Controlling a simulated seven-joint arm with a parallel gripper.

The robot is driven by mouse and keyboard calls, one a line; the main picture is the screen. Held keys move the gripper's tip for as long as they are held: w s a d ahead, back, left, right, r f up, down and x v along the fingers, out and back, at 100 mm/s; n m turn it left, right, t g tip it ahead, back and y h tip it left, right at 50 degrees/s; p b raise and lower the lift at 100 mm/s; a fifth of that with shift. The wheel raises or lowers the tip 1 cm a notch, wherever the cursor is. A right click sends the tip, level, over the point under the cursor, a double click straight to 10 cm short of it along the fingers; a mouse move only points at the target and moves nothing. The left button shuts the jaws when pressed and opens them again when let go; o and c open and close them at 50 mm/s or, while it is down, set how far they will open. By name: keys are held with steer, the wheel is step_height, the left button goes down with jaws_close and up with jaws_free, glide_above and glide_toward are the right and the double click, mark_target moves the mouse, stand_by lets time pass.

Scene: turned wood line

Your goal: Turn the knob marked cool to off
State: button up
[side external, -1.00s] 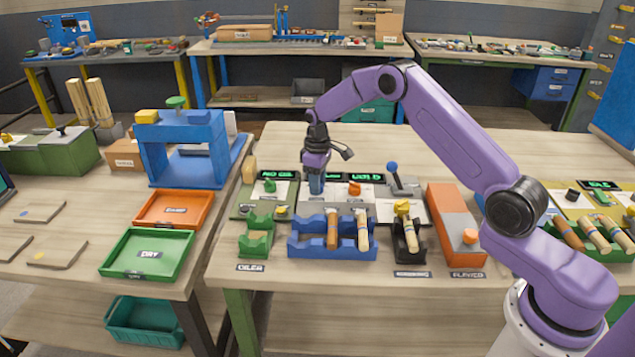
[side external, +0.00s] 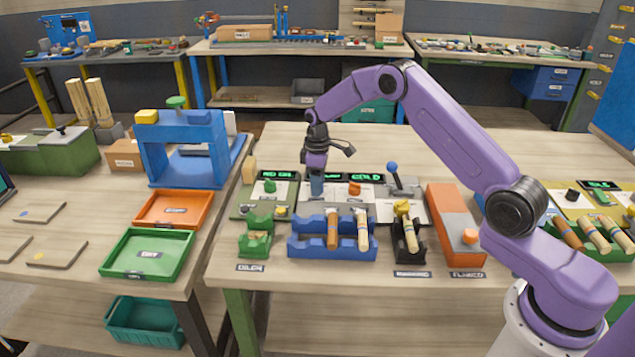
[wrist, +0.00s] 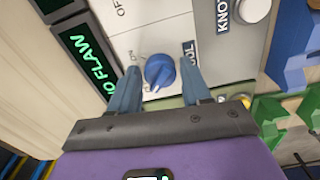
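The blue knob (wrist: 159,70) sits on a white panel (wrist: 150,38) in the wrist view. Its label at the right is partly covered by my finger; only the ending "OL" reads. Lettering that looks like "OF" is cut by the top edge. My gripper (wrist: 160,68) has its two blue fingers on either side of the knob, with a gap visible on each side, so it is open and around the knob. In the side view my gripper (side external: 317,185) points down at the panel and hides the knob.
In the side view an orange knob (side external: 355,188) is close to the right, a green panel (side external: 266,197) to the left, and a blue tool rack (side external: 306,246) in front.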

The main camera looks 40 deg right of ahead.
steer(key=shift+o, duration=0.5)
step_height(320, 180, up, 17)
steer(key=shift+r, duration=0.2)
stand_by(0.4)
